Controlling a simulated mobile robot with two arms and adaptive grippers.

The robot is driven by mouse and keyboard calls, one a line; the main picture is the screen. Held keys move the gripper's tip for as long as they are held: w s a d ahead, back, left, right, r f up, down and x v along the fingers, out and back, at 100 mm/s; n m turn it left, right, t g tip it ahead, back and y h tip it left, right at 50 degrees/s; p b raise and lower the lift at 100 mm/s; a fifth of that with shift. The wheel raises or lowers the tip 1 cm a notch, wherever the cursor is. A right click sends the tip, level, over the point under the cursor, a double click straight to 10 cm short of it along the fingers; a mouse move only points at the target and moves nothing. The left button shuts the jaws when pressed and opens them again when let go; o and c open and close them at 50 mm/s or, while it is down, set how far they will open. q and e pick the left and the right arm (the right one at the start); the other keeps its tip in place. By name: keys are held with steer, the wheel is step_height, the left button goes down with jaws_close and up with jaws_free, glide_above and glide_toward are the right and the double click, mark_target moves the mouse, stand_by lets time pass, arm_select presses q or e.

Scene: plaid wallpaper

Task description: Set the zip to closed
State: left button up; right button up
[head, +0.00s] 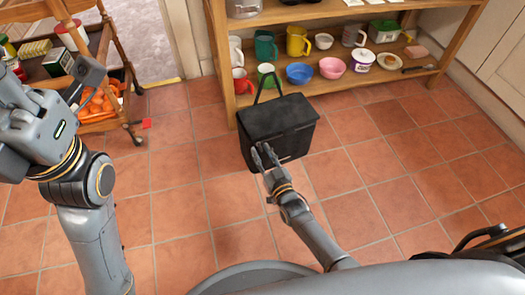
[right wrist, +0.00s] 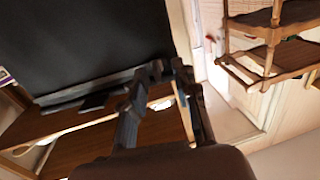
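A black box-shaped bag (head: 278,128) with an upright handle (head: 267,86) stands on the tiled floor in front of the shelf. Its top looks flat and covered; I cannot make out the zip or its state in the head view. My right gripper (head: 264,155) is at the bag's near left side, its two fingers slightly apart. In the right wrist view the gripper (right wrist: 166,68) has its fingertips close together with a narrow gap, beside the bag's dark panel (right wrist: 80,40). Nothing is clearly held. My left gripper (head: 85,85) is at the far left, raised away from the bag; its opening is unclear.
A wooden shelf (head: 345,80) with mugs, bowls and containers stands right behind the bag. The floor right of the bag is clear.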

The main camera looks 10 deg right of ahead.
step_height(320, 180, up, 10)
stand_by(0.6)
